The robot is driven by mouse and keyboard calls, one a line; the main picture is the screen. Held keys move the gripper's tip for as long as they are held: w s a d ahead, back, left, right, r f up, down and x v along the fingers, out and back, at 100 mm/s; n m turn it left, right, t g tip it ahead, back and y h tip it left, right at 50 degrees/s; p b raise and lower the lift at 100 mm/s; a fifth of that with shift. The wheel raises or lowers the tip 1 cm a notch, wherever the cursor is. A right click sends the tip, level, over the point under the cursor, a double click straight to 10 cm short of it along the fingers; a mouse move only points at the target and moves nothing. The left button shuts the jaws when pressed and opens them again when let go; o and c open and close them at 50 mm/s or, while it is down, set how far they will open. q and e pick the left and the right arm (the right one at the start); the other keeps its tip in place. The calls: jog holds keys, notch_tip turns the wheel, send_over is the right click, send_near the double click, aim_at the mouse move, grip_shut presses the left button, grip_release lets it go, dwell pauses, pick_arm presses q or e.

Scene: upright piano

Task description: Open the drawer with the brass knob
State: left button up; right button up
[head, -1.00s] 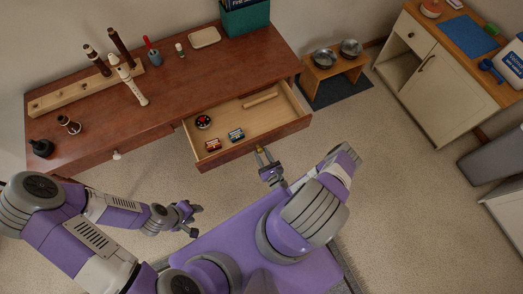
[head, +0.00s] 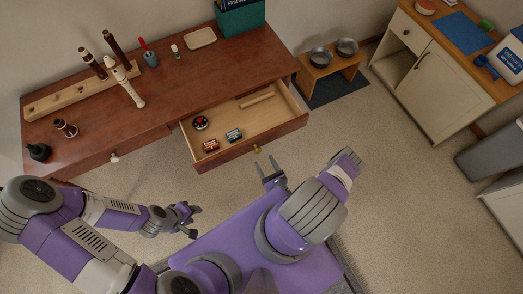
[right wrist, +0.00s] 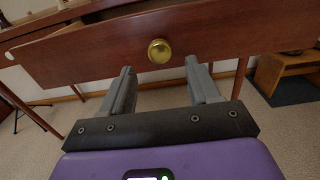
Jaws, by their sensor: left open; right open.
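The drawer with the brass knob (head: 243,151) is pulled out from the wooden desk (head: 165,84), and its inside shows in the head view. The brass knob (head: 257,148) is on its front panel; it also shows in the right wrist view (right wrist: 160,51). My right gripper (head: 268,165) is open and empty, just in front of the knob. In the right wrist view its fingers (right wrist: 163,78) point at the drawer front, apart from the knob, which sits beyond their tips. My left gripper (head: 192,219) is open and empty, away from the desk at lower left.
The drawer holds a round dark tin (head: 201,122), two small boxes and a wooden stick (head: 257,99). A second drawer with a white knob (head: 114,158) is shut at left. A bowl stand (head: 331,67) and a cabinet (head: 432,75) stand at right. Carpet lies open between.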

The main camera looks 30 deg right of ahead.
jog(key=s, duration=0.2)
jog(key=shift+s+a, duration=0.2)
jog(key=shift+s, duration=0.2)
